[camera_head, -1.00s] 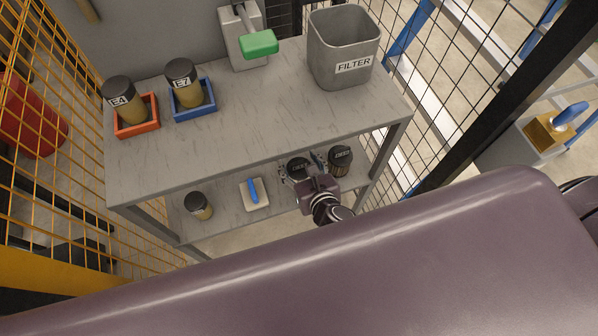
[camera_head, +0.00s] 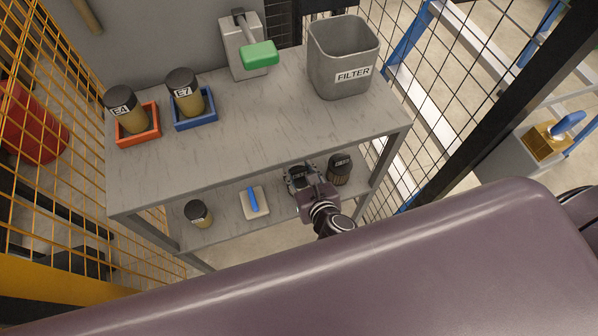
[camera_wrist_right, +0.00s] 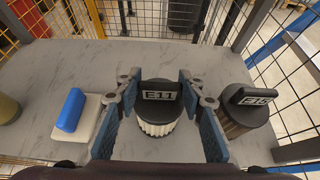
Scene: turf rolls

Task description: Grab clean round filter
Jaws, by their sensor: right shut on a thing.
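A round filter labelled E11 (camera_wrist_right: 157,122), with a black cap, raised handle and white pleated side, stands upright on the lower shelf (camera_wrist_right: 60,60). My right gripper (camera_wrist_right: 159,92) is shut on it, with one blue-padded finger on each side. In the head view the right gripper (camera_head: 302,186) reaches under the upper shelf and partly hides this filter (camera_head: 297,171). A second round filter (camera_wrist_right: 246,108), its label seemingly E15, stands just right of it with brownish pleats; it also shows in the head view (camera_head: 340,170). My left gripper is not in view.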

